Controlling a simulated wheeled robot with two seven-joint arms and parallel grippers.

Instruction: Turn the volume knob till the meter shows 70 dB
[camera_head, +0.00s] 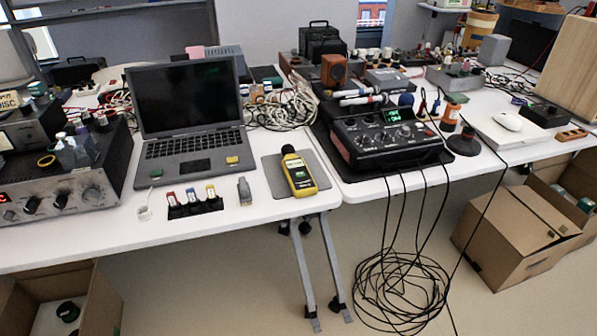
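A yellow handheld meter (299,175) with a dark rounded tip lies on a grey mat (271,180) on the left table, near its right edge. Its reading is too small to make out. A black audio unit (347,152) with several knobs and a small lit green display (393,115) stands on the right table. A dark amplifier (112,183) with several front knobs, including a large one (92,195), stands at the left edge. I cannot tell which knob is the volume knob. Neither of my grippers is in view.
An open laptop (190,145) stands between amplifier and meter. Several small coloured connectors (190,203) lie before it. Black cables hang from the audio unit to a coil (400,290) on the floor. Cardboard boxes (515,235) stand at right. The left table's front strip (140,238) is clear.

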